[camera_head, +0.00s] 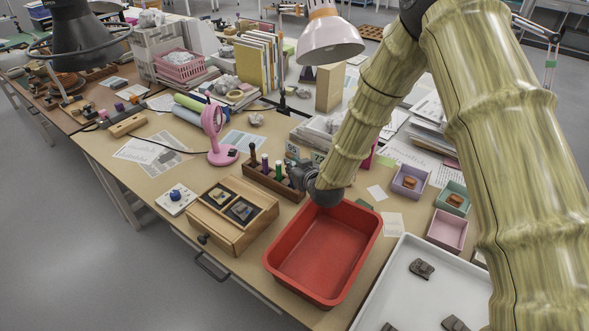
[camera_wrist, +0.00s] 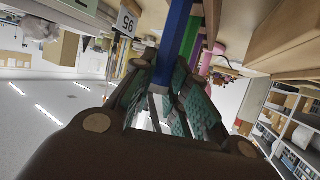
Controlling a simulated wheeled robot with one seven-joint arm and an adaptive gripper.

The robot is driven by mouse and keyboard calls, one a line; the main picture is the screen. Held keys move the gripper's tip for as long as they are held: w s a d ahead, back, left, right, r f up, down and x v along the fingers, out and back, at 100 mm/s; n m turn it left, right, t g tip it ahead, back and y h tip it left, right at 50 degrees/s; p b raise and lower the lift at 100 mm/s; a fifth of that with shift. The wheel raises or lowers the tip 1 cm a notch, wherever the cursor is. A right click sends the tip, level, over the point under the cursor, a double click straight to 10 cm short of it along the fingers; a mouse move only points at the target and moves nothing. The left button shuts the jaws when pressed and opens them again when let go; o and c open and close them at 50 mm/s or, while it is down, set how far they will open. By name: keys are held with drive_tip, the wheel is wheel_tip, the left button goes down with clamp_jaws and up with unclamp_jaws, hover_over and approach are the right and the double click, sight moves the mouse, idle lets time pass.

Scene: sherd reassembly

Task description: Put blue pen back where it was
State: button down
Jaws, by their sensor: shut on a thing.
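A blue pen (camera_wrist: 176,38) stands out in the wrist view, running down between the fingers of my gripper (camera_wrist: 172,78), which is shut on it. In the head view my gripper (camera_head: 297,173) is at the right end of the wooden pen rack (camera_head: 262,183) and hides the blue pen. Several other pens stand upright in the rack, among them a purple pen (camera_head: 265,162) and a green pen (camera_head: 278,168). In the wrist view the green pen (camera_wrist: 190,36) is just right of the blue one. I cannot tell whether the blue pen's end is seated in the rack.
A red tray (camera_head: 291,295) lies in front of my gripper. A wooden box (camera_head: 222,236) is left of it, a pink magnifier lamp (camera_head: 222,155) behind. Small boxes, such as a purple one (camera_head: 425,189), and a white tray (camera_head: 375,300) with sherds are on the right.

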drive_tip(key=shift+f, duration=0.7)
drive_tip(key=shift+f, duration=0.35)
drive_tip(key=shift+f+b, duration=0.15)
drive_tip(key=shift+b, duration=0.15)
drive_tip(key=c, duration=1.4)
unclamp_jaws()
